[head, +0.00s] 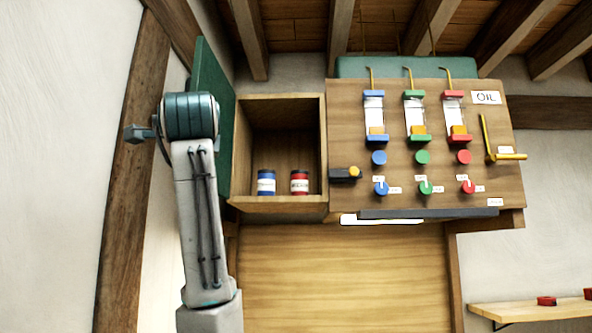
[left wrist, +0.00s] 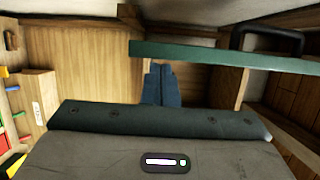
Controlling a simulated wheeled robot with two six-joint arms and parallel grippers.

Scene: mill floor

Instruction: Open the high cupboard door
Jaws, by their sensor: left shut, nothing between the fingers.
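The high cupboard (head: 277,205) hangs left of the oil panel. Its green door (head: 209,110) stands swung out to the left, roughly square to the front, so the inside shows. In the left wrist view the door (left wrist: 215,56) crosses the picture as a slab, with a black handle (left wrist: 268,38) on its far face. My left gripper (left wrist: 160,80) is shut and empty, on the side of the door away from the handle, its tips close to the door's edge; I cannot tell whether they touch. In the head view my arm covers part of the door. My right gripper is out of view.
A blue can (head: 266,182) and a red can (head: 299,182) stand inside the cupboard. The oil panel (head: 345,120) with coloured valves and a yellow lever (head: 488,135) adjoins it on the right. A shelf (head: 530,309) is at lower right.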

